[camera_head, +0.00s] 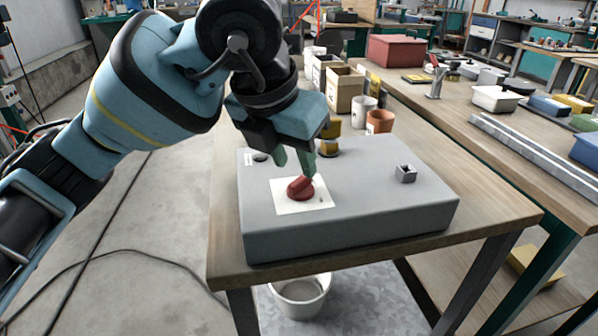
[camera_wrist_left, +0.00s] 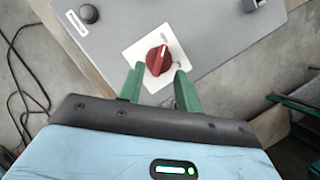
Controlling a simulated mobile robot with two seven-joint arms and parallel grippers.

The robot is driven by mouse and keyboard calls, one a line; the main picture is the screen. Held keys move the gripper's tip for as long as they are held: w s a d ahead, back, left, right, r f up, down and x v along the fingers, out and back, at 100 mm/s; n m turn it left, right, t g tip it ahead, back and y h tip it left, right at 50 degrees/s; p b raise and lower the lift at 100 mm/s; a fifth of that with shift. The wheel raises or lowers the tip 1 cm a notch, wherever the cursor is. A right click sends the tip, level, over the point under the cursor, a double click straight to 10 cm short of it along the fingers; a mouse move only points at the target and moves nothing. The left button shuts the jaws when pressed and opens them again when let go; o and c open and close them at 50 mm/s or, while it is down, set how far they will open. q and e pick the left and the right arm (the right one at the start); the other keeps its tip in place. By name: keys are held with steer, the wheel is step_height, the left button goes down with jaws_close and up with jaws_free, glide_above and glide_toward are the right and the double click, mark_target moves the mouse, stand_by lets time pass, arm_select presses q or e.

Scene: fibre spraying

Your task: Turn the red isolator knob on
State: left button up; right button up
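The red isolator knob (camera_head: 300,188) sits on a white square plate (camera_head: 287,207) on top of a grey box (camera_head: 350,222). In the left wrist view the red knob (camera_wrist_left: 158,60) has a raised grip bar with a pale line, slightly tilted from the vertical. My left gripper (camera_head: 295,165) is just above and behind the knob in the head view, with its green fingers pointing down. In the left wrist view the fingers (camera_wrist_left: 160,82) stand apart with a gap between them, and the knob shows just beyond their tips. Nothing is held. My right gripper is in neither view.
The box also carries a black button (camera_head: 260,157), a yellow and black knob (camera_head: 329,138) and a grey square fitting (camera_head: 405,174). Cups and wooden boxes (camera_head: 343,88) stand behind it. A white bucket (camera_head: 300,296) is below the wooden table (camera_head: 222,215).

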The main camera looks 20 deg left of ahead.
mark_target(300, 178)
arm_select(q)
steer(key=shift+x, duration=1.95)
steer(key=shift+c, duration=0.2)
jaws_close()
